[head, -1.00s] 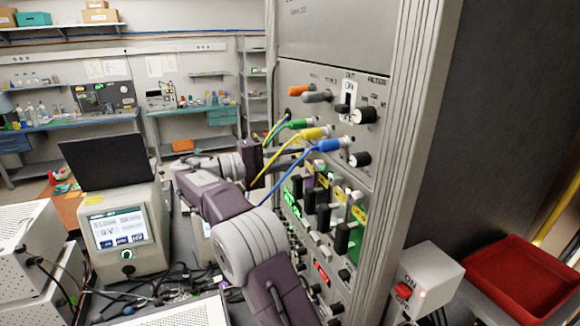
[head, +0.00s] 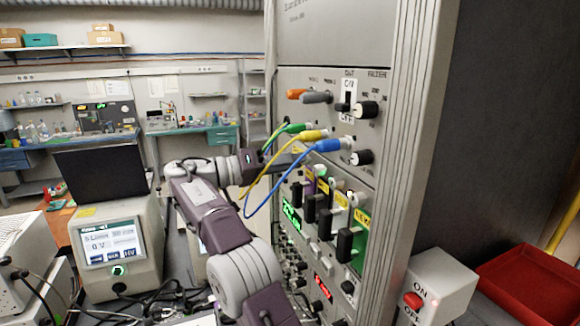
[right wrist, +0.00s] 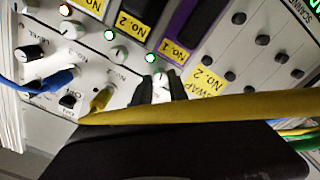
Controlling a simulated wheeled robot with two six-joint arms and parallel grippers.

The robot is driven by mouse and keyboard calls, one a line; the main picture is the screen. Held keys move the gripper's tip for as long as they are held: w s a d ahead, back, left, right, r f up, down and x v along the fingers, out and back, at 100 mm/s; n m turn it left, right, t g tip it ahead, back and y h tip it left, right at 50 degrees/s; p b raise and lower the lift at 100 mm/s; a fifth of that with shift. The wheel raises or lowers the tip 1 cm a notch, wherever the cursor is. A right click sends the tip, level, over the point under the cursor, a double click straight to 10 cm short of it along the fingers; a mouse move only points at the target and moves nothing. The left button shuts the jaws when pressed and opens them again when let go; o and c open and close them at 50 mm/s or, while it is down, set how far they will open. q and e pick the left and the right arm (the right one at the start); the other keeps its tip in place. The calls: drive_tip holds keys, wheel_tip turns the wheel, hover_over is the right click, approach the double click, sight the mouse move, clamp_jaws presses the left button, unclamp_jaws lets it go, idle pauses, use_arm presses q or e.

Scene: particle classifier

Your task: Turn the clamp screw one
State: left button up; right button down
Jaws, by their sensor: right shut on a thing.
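In the right wrist view, a small pale round screw (right wrist: 160,83) on the white panel sits between the two dark fingers of my right gripper (right wrist: 160,89). The fingers are shut on it, close to the purple strip marked No. 1 (right wrist: 186,35). Two similar pale screws, a nearer one (right wrist: 122,54) and a farther one (right wrist: 72,30), stand to its left. In the head view my right gripper (head: 288,160) reaches the rack front from the left, partly behind the yellow cable. The held screw is hidden there. My left gripper is out of view.
The yellow cable (head: 268,165) and blue cable (head: 282,180) hang across the rack front by my right wrist. Black handles (head: 325,222) stick out below. A switch box with a red button (head: 413,301) and a red tray (head: 535,283) stand at right.

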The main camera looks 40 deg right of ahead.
drive_tip(key=shift+r+m, duration=0.2)
drive_tip(key=shift+m, duration=0.4)
drive_tip(key=c, duration=1.5)
unclamp_jaws()
drive_tip(key=shift+c, duration=0.2)
drive_tip(key=o, duration=0.3)
drive_tip(key=shift+d, duration=0.15)
drive_tip(key=shift+s+d+f, duration=0.15)
drive_tip(key=shift+d, duration=0.1)
drive_tip(key=p+v, duration=0.2)
drive_tip(key=v, duration=0.7)
drive_tip(key=shift+p, duration=0.4)
